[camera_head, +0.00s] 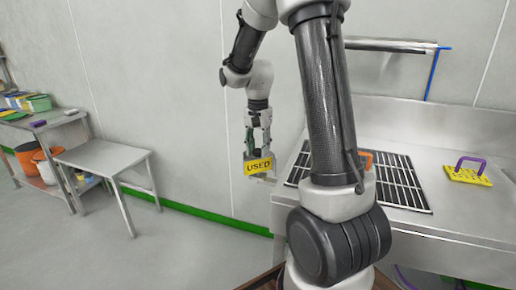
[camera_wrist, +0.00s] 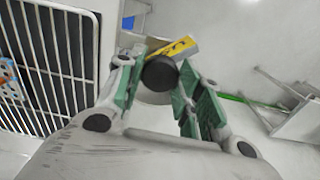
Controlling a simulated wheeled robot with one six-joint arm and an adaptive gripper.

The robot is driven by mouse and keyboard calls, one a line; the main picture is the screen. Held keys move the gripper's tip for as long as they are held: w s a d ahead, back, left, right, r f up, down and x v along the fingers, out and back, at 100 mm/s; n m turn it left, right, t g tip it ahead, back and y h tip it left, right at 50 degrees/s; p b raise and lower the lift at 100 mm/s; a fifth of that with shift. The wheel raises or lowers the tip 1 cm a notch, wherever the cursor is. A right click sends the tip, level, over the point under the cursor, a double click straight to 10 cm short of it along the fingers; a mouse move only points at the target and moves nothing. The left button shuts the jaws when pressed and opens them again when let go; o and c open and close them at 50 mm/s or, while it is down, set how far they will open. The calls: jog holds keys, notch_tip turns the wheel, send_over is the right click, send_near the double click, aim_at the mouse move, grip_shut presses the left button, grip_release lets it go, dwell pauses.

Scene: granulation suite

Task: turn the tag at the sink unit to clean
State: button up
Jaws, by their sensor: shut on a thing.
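A yellow tag (camera_head: 258,166) reading "USED" hangs at the left end of the sink unit (camera_head: 459,227) in the head view. My gripper (camera_head: 261,149) is right above it, pointing down. In the wrist view the gripper (camera_wrist: 160,88) is shut on a round black knob (camera_wrist: 160,73) between its green-padded fingers. The yellow tag (camera_wrist: 172,48) shows just behind the knob, tilted, with dark lettering partly hidden. How the knob joins the tag is not clear to see.
A black grid rack (camera_head: 400,180) lies on the sink unit. A yellow block with a purple handle (camera_head: 468,171) sits at its right. A steel table (camera_head: 103,158) stands at left, with an orange bucket (camera_head: 27,158) behind. Open floor lies between.

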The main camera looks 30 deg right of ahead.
jog(key=n, duration=1.3)
jog(key=shift+n, duration=0.3)
jog(key=n, duration=1.3)
jog(key=shift+n, duration=0.4)
jog(key=o, duration=1)
jog(key=shift+o, duration=0.2)
jog(key=shift+r, duration=0.1)
